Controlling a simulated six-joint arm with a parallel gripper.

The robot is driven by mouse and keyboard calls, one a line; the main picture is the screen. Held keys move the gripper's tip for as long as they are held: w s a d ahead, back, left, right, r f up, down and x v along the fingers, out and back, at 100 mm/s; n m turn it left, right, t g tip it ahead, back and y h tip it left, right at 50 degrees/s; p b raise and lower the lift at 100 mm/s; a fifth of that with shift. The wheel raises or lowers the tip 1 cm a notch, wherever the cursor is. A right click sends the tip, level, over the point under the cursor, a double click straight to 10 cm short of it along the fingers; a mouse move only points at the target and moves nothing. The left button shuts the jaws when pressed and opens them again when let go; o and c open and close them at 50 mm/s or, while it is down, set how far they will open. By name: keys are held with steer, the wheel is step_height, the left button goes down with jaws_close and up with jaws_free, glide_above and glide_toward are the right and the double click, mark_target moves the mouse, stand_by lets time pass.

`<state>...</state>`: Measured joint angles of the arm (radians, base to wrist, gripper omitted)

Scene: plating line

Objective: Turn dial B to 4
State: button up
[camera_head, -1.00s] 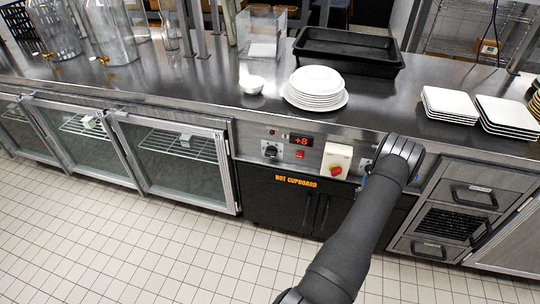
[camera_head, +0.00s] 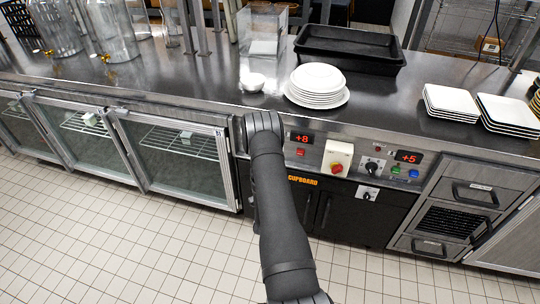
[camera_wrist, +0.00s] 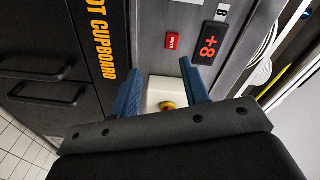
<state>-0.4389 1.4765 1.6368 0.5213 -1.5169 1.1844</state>
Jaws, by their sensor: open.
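My gripper (camera_wrist: 160,67) is open, with two blue fingers apart in the wrist view. Nothing is seen held between them. In the head view my arm's end covers the panel left of a red +8 display (camera_head: 301,138). This display also shows in the wrist view (camera_wrist: 210,43), beside a small letter that looks like B. The dial left of that display is hidden behind my arm in the head view and does not show in the wrist view. Another black dial (camera_head: 372,166) is on the right panel, beside a +5 display (camera_head: 408,157).
A red-and-yellow switch on a white box (camera_head: 337,158) sits between the displays, and shows behind my fingers in the wrist view. A red button (camera_head: 300,152) is below the +8 display.

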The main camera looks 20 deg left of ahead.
steer(key=s+a+r+m+y, duration=0.2)
steer(key=s+a+m, duration=0.15)
steer(key=a, duration=0.55)
steer(key=w, duration=1.6)
steer(key=shift+w+a+f, duration=0.15)
steer(key=shift+w, duration=0.1)
jaws_close()
